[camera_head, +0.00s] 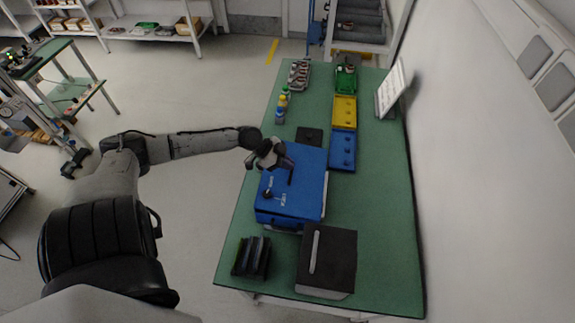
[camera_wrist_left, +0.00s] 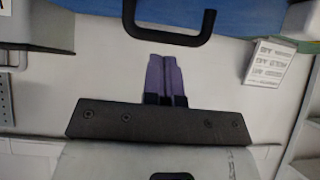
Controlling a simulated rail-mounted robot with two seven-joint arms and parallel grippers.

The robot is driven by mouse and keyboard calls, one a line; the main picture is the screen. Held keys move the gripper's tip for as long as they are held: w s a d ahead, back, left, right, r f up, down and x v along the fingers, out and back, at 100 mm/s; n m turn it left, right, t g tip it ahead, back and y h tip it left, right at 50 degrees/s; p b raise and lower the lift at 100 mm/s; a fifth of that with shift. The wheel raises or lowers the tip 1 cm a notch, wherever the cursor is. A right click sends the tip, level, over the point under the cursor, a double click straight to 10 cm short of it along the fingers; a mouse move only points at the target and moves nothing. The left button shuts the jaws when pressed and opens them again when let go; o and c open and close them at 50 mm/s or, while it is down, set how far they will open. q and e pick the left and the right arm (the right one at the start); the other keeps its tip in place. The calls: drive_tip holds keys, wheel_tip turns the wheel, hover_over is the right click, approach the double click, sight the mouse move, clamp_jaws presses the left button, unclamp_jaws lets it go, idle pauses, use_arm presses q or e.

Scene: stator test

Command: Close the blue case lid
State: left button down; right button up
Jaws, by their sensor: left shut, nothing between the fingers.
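The blue case (camera_head: 308,168) sits on the green table (camera_head: 378,220). Its blue top lies roughly flat, with dark knobs and white labels near the left front. A pale strip shows along its right and front edges; I cannot tell whether the lid is fully down. My left gripper (camera_head: 288,170) is over the upper left part of the case, shut and empty; I cannot tell if it touches. In the left wrist view, the shut fingers (camera_wrist_left: 166,72) point toward a black handle (camera_wrist_left: 170,36) below a blue surface (camera_wrist_left: 250,14). My right gripper is out of view.
A black box (camera_head: 338,262) and a small dark rack (camera_head: 251,258) stand at the table's front. Blue (camera_head: 342,150), yellow (camera_head: 344,110) and green (camera_head: 346,80) trays line up behind the case. Small bottles (camera_head: 281,108) stand at the left edge.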

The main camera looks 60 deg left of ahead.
sight(284, 174)
use_arm(q)
drive_tip(key=shift+f, duration=0.45)
drive_tip(key=shift+f, duration=0.1)
